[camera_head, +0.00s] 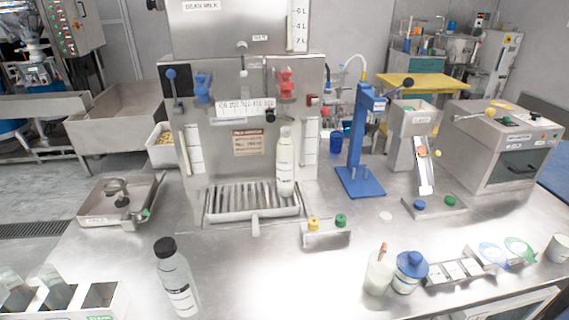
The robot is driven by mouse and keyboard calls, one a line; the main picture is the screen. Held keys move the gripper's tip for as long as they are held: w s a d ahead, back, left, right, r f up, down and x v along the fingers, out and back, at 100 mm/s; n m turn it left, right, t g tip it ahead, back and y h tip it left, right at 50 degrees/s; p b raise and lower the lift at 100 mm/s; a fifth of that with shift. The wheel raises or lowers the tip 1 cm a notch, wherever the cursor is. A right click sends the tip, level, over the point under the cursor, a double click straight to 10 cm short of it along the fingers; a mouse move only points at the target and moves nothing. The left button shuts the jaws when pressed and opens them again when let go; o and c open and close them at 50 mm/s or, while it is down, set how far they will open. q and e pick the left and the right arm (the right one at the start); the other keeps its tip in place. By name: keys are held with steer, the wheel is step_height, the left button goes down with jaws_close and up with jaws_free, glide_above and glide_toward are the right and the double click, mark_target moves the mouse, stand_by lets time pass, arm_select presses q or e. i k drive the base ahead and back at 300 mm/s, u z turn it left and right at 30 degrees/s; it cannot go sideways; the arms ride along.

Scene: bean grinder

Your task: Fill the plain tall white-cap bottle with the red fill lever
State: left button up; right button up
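A tall pale bottle (285,168) with a white top stands upright on the slatted drip tray (254,212) of the steel filling machine (240,135), toward the tray's right end. The red lever (287,85) is on the machine front, almost directly above this bottle. A blue lever (203,88) is on the left side of the same front. Whether the bottle holds liquid is too small to tell. Another clear bottle, with a black cap (176,278), stands on the front of the table. Neither of my grippers shows in this view.
A yellow and a green button sit on a small box (326,234) right of the tray. A blue press (361,150) stands farther right. A white cup (379,273) and blue-lidded jar (409,272) are at front right. The front middle table (270,280) is clear.

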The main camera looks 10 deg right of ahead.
mark_target(325, 111)
steer(key=k, duration=0.5)
steer(key=z, duration=1.15)
steer(key=i, duration=0.7)
steer(key=u, duration=0.95)
